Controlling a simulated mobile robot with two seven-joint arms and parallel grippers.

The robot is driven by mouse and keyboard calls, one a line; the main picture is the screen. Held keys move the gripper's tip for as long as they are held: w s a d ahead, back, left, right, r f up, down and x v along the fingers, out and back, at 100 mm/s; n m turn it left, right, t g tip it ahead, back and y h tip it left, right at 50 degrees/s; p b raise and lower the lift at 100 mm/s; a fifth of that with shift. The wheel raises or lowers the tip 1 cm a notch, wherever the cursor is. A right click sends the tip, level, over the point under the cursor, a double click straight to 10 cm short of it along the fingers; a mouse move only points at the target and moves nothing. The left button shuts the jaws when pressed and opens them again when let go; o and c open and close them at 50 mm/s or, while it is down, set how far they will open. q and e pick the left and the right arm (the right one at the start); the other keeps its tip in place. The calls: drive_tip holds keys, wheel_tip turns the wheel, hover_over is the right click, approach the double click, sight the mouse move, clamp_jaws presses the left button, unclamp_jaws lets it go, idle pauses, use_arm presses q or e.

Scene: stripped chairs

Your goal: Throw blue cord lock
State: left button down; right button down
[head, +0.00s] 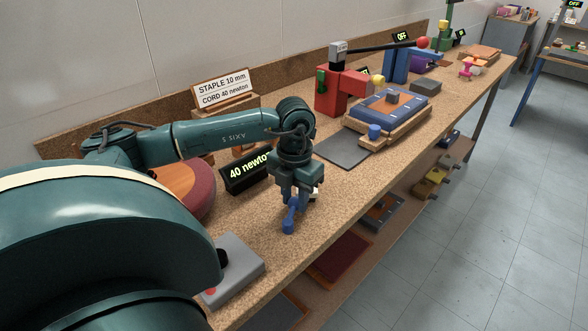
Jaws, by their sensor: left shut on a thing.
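My left gripper (299,194) points down over the near part of the bench. It is shut on a blue lever-like piece (289,217), which I take for the blue cord lock. Its rounded lower end shows below and left of the jaws. The jaws hide its upper part, and I cannot tell what it is fixed to. A black display (244,171) just left of the gripper reads "40 newto", its right end hidden by my arm. A sign (223,88) behind reads "STAPLE 10 mm, CORD 40 newton". My right gripper is not in view.
A grey box with a black knob (234,268) stands at the near left, a round red-brown cushion (188,187) behind it. A red press (338,95) and a blue pad on a wooden frame (392,108) stand farther right. A dark mat (342,150) lies flat between.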

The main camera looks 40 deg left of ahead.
sight(295, 198)
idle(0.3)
use_arm(q)
drive_tip(key=c, duration=1.1)
unclamp_jaws()
drive_tip(key=shift+r, duration=0.1)
wheel_tip(295, 198, up, 13)
drive_tip(key=shift+p, duration=0.45)
drive_tip(key=shift+c, duration=0.5)
